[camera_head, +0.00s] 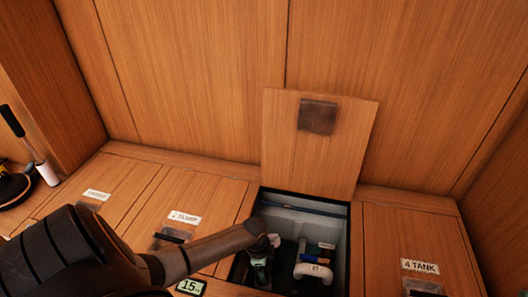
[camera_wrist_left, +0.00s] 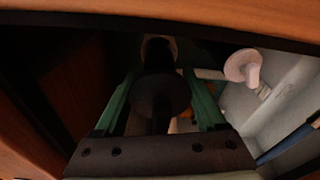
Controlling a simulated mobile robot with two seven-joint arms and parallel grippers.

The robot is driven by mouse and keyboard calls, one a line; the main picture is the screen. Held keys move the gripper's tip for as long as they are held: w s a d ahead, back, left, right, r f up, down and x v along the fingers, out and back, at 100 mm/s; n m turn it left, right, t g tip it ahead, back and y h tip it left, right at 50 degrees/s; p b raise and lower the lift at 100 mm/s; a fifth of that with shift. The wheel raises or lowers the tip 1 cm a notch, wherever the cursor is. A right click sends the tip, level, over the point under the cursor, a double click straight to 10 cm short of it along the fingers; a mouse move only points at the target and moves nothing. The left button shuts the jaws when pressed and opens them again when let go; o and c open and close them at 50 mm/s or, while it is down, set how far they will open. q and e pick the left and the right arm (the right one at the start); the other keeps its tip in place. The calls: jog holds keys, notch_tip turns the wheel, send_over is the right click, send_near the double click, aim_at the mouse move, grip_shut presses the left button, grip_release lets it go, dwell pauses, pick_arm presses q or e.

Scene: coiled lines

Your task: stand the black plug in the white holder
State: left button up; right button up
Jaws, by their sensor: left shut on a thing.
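My left gripper (camera_head: 260,268) reaches down into the open compartment. In the left wrist view its green-edged fingers (camera_wrist_left: 160,95) are shut on the black plug, a dark piece with a round flange (camera_wrist_left: 152,100). A pale ring (camera_wrist_left: 158,46) shows at the plug's far end; whether they touch cannot be told. I cannot tell whether this ring is the white holder. A white disc with a short stem (camera_wrist_left: 243,66) is to the right of the plug. In the head view, the arm and gripper hide the plug. My right gripper is not in view.
The compartment (camera_head: 341,232) has narrow walls and contains white pipework (camera_head: 312,270). Its wooden lid (camera_head: 320,150) stands open behind it. Closed labelled hatches lie on both sides. A black-handled tool (camera_head: 13,122) and a white cylinder (camera_head: 47,174) are at the far left.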

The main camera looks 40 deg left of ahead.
pick_arm(q)
jog(key=shift+f, duration=0.4)
jog(key=shift+f+b, duration=0.85)
jog(key=shift+r, duration=0.15)
jog(key=shift+r+p, duration=0.3)
jog(key=shift+p, duration=0.35)
jog(key=shift+p, duration=0.45)
dwell(1.2)
jog(key=shift+f+b, duration=0.35)
jog(key=shift+f, duration=0.1)
jog(key=shift+r, duration=0.2)
jog(key=shift+r+p, duration=0.25)
jog(key=shift+p, duration=0.35)
